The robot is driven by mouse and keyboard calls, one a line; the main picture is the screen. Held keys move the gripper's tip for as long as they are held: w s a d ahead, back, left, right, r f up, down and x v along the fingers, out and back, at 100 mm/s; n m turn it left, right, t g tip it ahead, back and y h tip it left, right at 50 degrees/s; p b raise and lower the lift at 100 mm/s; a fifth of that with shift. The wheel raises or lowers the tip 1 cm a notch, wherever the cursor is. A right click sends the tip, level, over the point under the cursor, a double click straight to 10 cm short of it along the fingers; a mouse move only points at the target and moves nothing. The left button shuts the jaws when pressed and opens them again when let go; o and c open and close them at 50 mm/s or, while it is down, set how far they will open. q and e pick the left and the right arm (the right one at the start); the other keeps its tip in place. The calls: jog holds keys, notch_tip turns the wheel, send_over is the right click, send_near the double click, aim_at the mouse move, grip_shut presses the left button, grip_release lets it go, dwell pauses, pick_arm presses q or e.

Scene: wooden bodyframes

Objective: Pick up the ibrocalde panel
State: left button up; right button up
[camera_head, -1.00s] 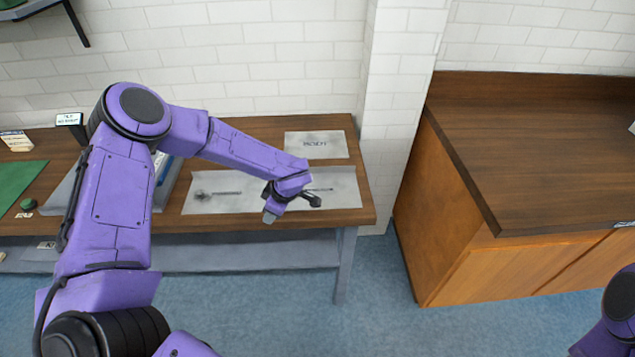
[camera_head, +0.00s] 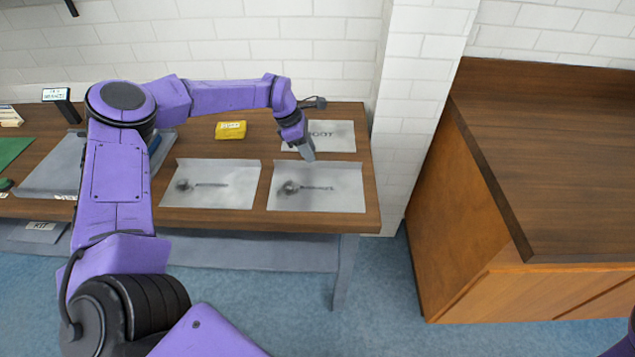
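Two pale grey panels with dark printed marks lie side by side on the wooden bench: a left panel (camera_head: 233,192) and a right panel (camera_head: 340,195). A third pale sheet with large lettering (camera_head: 342,140) lies behind the right one, partly hidden by my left gripper. The lettering is too small or covered to tell which is the ibrocalde panel. My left gripper (camera_head: 306,151) points down between the sheet and the right panel's back edge. Its fingers overlap in view, so their opening cannot be told; nothing shows in them. My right gripper is out of view.
A yellow packet (camera_head: 231,130) lies at the back of the bench (camera_head: 362,217). A grey tray (camera_head: 55,165), a green mat (camera_head: 12,148) and a small display (camera_head: 57,95) are at left. A wall pillar and an empty wooden counter (camera_head: 560,180) stand at right.

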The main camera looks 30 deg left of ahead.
aim_at(321, 169)
pick_arm(q)
jog(key=x, duration=0.1)
jog(key=p+x, duration=0.1)
jog(key=x, duration=0.3)
jog(key=shift+w+r, duration=0.1)
jog(key=shift+w, duration=0.2)
jog(key=shift+s+r, duration=0.1)
jog(key=shift+s, duration=0.05)
jog(key=shift+c, duration=0.8)
grip_shut()
